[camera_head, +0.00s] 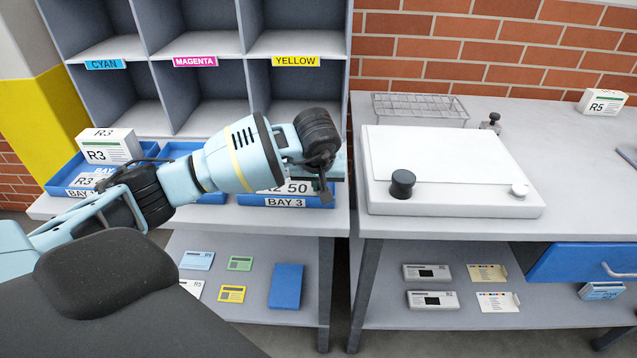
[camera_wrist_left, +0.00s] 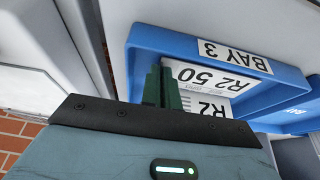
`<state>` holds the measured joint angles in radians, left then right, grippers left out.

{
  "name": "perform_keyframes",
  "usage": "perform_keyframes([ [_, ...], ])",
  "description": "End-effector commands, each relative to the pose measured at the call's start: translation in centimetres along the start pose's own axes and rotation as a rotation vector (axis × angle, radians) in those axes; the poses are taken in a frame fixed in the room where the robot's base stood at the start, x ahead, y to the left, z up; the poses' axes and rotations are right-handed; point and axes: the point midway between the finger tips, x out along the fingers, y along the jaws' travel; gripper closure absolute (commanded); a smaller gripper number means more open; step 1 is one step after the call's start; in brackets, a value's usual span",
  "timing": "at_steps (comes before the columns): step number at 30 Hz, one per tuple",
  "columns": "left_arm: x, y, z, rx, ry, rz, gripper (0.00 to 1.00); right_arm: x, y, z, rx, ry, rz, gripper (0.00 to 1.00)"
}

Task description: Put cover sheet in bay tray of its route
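A white sheet marked "R2 50" (camera_head: 287,188) is at the blue Bay 3 tray (camera_head: 315,202), partly hidden behind my left gripper in the head view. In the left wrist view the sheet (camera_wrist_left: 215,78) lies upside down at the tray (camera_wrist_left: 150,40), with a second white face marked "R2" (camera_wrist_left: 211,107) beside it. My left gripper (camera_head: 324,186) is over the tray's right part. Its green fingers (camera_wrist_left: 161,85) are close together at the sheet's edge; whether they pinch it is unclear. My right gripper is out of view.
A blue Bay 1 tray (camera_head: 58,184) holds a white R3 bundle (camera_head: 110,147). A middle tray (camera_head: 178,149) is mostly hidden by my arm. Grey cubbies (camera_head: 205,55) rise behind. A white board (camera_head: 440,165) and wire rack (camera_head: 420,107) occupy the right table; an R5 bundle (camera_head: 602,102) stands far right.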

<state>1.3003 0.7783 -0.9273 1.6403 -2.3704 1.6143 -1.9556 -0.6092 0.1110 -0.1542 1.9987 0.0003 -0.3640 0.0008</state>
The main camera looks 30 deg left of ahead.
Motion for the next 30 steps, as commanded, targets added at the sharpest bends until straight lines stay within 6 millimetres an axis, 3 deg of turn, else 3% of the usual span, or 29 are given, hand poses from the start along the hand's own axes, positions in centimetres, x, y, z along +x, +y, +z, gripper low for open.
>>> perform_keyframes([
  [5,0.3,0.0,0.1,0.000,-0.001,-0.001,1.00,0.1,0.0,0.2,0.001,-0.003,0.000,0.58],
  [11,0.3,0.0,0.1,0.000,0.000,0.000,0.76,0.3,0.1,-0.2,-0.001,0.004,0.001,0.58],
  [20,0.1,0.0,0.1,0.000,0.000,0.000,0.76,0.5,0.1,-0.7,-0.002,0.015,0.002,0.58],
  [26,-1.8,0.0,-0.2,0.000,0.004,0.002,0.76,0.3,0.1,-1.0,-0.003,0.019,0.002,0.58],
  [30,-4.6,0.1,-0.2,0.001,0.006,0.004,0.76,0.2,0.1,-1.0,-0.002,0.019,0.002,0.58],
])
